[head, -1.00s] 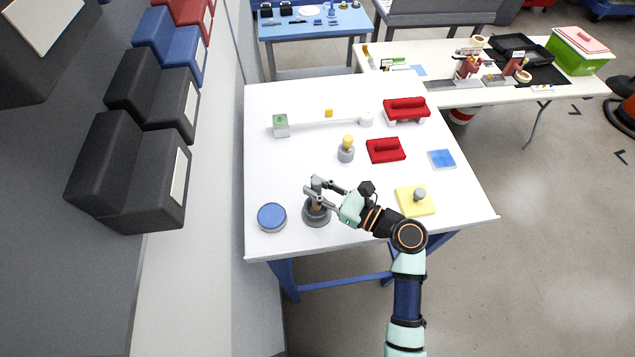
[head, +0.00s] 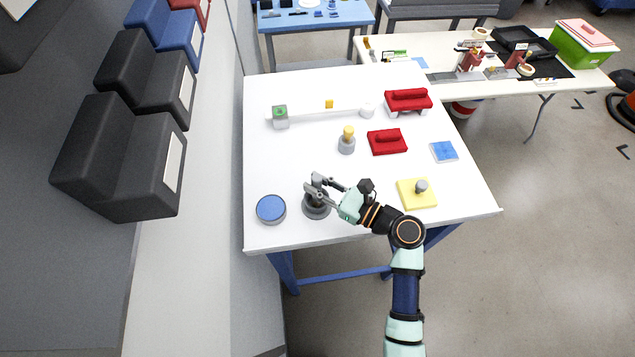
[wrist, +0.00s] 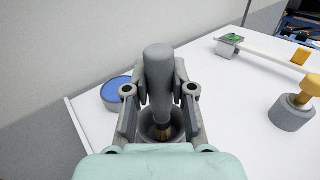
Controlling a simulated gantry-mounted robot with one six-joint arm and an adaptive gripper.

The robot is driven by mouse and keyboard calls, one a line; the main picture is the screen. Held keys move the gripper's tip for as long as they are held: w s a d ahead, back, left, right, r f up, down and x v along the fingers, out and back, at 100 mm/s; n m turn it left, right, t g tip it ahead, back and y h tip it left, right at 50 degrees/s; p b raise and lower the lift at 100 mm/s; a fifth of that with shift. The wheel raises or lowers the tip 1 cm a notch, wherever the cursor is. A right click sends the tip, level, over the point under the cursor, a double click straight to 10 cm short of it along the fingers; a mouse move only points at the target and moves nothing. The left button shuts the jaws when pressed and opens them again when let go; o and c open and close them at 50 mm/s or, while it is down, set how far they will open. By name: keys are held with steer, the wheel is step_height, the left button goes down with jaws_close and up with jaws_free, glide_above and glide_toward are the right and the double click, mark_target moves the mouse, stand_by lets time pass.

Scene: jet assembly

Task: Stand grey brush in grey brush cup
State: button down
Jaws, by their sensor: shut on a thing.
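The grey brush (wrist: 158,75) is upright between my gripper's fingers, its rounded grey handle pointing up in the wrist view. My gripper (head: 320,188) is shut on it, just above the grey brush cup (head: 317,209) near the table's front left. In the wrist view the brush's brown lower part shows within the opening of the cup (wrist: 147,122). The cup's floor is hidden, so I cannot tell whether the brush touches it.
A round container with a blue top (head: 271,209) stands close to the left of the cup. A yellow block with a grey knob (head: 417,195) lies to the right. A grey cup with a yellow-topped object (head: 347,143) and red parts (head: 387,142) are farther back.

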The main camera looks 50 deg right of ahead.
steer(key=shift+f, duration=0.2)
steer(key=c, duration=0.9)
jaws_free()
steer(key=s+d, duration=0.2)
steer(key=s, duration=1)
steer(key=shift+w, duration=0.1)
